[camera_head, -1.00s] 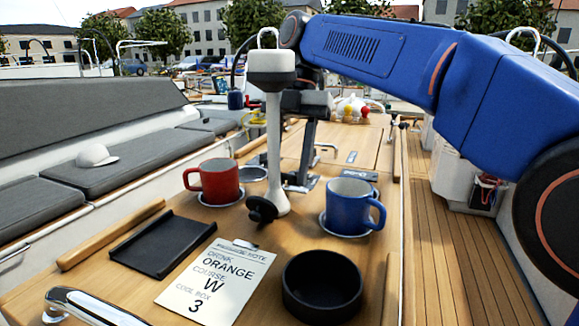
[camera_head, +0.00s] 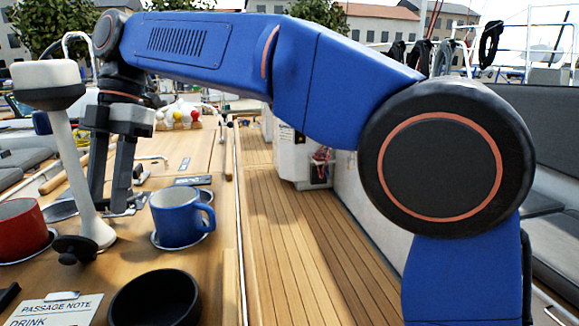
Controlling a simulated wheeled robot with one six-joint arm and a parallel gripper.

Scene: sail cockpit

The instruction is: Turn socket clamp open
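A white post (camera_head: 72,165) with a wide black-and-white head stands on the wooden table at the left. At its foot is a black knob (camera_head: 75,248), which looks like the socket clamp's hand knob. I cannot tell whether the clamp is open or shut. My gripper (camera_head: 108,207) points down just behind and to the right of the post. Its two dark fingers stand apart with a narrow gap and nothing visible between them. The fingertips are low, near a metal fitting on the table. The post partly overlaps the gripper.
A blue mug (camera_head: 178,220) on a coaster stands right of the post. A red mug (camera_head: 20,232) is cut off at the left. A black bowl (camera_head: 150,303) and a note (camera_head: 58,312) lie in front. Bare deck planks (camera_head: 300,240) run right of the table.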

